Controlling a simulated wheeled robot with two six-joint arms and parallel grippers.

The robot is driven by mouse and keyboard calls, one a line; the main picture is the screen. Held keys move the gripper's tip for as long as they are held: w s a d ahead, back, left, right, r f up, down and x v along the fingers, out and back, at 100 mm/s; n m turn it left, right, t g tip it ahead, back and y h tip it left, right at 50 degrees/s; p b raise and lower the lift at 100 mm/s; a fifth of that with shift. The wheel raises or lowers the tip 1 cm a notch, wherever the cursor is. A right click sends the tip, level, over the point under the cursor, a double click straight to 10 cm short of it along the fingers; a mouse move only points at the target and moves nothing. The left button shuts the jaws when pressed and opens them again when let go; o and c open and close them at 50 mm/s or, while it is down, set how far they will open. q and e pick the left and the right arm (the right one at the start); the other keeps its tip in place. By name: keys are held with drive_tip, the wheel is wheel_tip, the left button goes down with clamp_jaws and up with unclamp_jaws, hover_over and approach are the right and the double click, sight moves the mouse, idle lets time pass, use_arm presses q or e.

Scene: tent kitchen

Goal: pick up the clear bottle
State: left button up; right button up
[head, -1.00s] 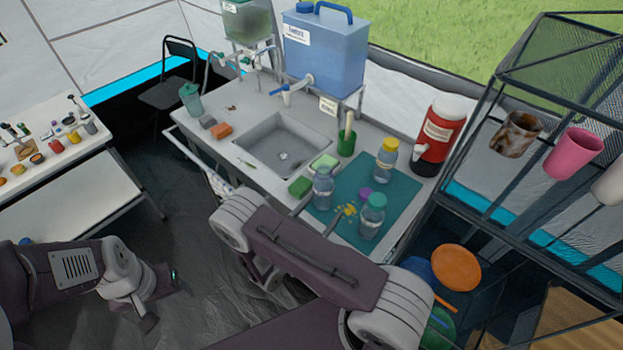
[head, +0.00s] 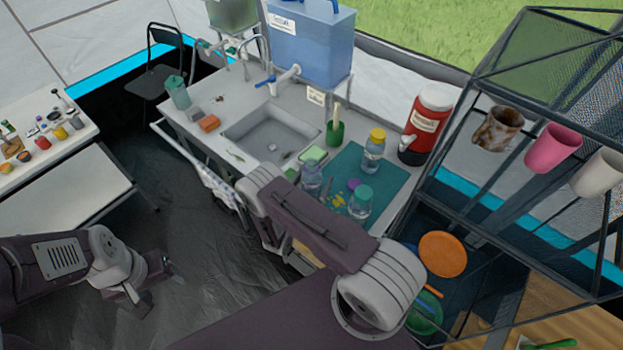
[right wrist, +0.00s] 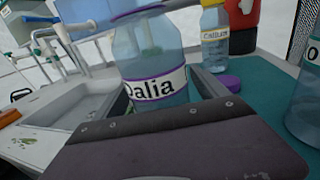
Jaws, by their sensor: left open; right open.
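Several see-through bottles stand upright on the teal mat (head: 398,181); I cannot tell by clarity alone which is the clear one. The nearest to my right gripper (right wrist: 163,96) has a purple top and a label reading "Dalia"; this bottle (head: 311,180) fills the middle of the right wrist view (right wrist: 150,52). The right gripper is open, its fingers low beside this bottle; in the head view my arm mostly hides them. A yellow-capped bottle (head: 373,154) stands behind, a teal-capped bottle (head: 360,204) to the right. My left gripper (head: 137,295) is open and empty over the floor.
A purple disc (head: 354,185) and yellow bits lie between the bottles. A sink (head: 262,132), sponges and a green cup (head: 335,132) are to the left. A red dispenser (head: 425,125) stands behind right. A wire rack (head: 470,130) with cups is at right.

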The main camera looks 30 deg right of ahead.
sight(314, 159)
drive_tip(key=shift+w+d, duration=0.15)
drive_tip(key=shift+d, duration=0.1)
drive_tip(key=c, duration=1.6)
drive_tip(key=shift+o, duration=0.2)
drive_tip(key=shift+r, duration=0.1)
drive_tip(key=shift+r, duration=4.9)
